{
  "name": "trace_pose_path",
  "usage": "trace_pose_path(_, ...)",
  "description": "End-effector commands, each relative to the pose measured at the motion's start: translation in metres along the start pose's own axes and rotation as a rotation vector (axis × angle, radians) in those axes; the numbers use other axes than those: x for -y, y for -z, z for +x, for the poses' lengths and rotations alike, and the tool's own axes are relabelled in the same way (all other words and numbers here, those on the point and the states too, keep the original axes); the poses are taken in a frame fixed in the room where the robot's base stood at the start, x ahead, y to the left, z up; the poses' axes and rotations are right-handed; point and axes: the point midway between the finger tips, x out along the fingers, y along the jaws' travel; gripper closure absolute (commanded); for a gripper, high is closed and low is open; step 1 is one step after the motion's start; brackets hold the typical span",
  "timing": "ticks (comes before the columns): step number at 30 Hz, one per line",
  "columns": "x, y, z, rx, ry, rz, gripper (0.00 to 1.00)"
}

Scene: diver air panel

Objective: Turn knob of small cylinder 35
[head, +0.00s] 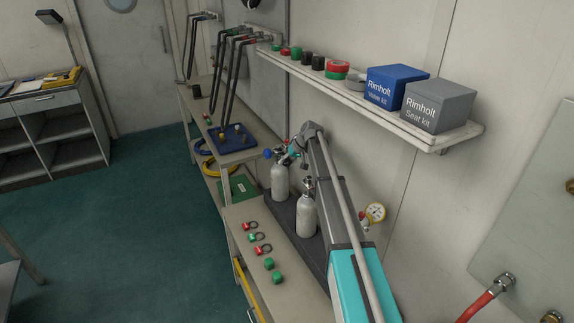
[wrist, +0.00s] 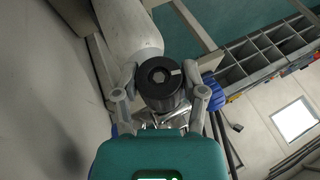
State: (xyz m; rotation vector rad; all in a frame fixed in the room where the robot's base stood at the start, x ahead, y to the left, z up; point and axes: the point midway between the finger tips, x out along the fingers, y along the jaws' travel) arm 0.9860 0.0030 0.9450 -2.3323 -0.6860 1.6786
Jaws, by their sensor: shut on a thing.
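Two small silver cylinders stand upright on a dark tray (head: 283,217) on the bench: a rear one (head: 279,181) and a front one (head: 306,214). I cannot read their numbers. My gripper (head: 290,151) is at the top of the rear cylinder, partly hidden by my arm. In the wrist view, a round black knob (wrist: 160,78) with a hexagonal centre and a pale mark lies between the two grey fingers of my gripper (wrist: 160,93). The fingers are shut on it from both sides. The pale cylinder body (wrist: 128,30) shows behind the knob.
A pressure gauge (head: 375,212) is right of the front cylinder, near the wall. Red and green caps (head: 269,263) lie along the bench's front edge. A shelf with a blue box (head: 392,87) and a grey box (head: 438,105) overhangs the bench.

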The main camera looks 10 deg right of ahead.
Motion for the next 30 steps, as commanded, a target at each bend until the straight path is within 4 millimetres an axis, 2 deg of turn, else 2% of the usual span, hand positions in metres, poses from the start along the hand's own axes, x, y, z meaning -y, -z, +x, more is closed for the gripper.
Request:
trace_pose_path(9, -0.0002, -0.0006, 0.0003, 0.008, 0.094, 0.042, 0.93)
trace_pose_path(21, 0.0002, -0.0008, -0.0006, 0.008, 0.102, 0.046, 0.93)
trace_pose_path(22, 0.0002, -0.0008, -0.0006, 0.008, 0.102, 0.046, 0.44)
trace_pose_path(27, 0.0001, -0.0004, -0.0007, 0.007, 0.102, 0.045, 0.12)
trace_pose_path(30, 0.0001, -0.0002, -0.0007, 0.006, 0.102, 0.045, 0.1)
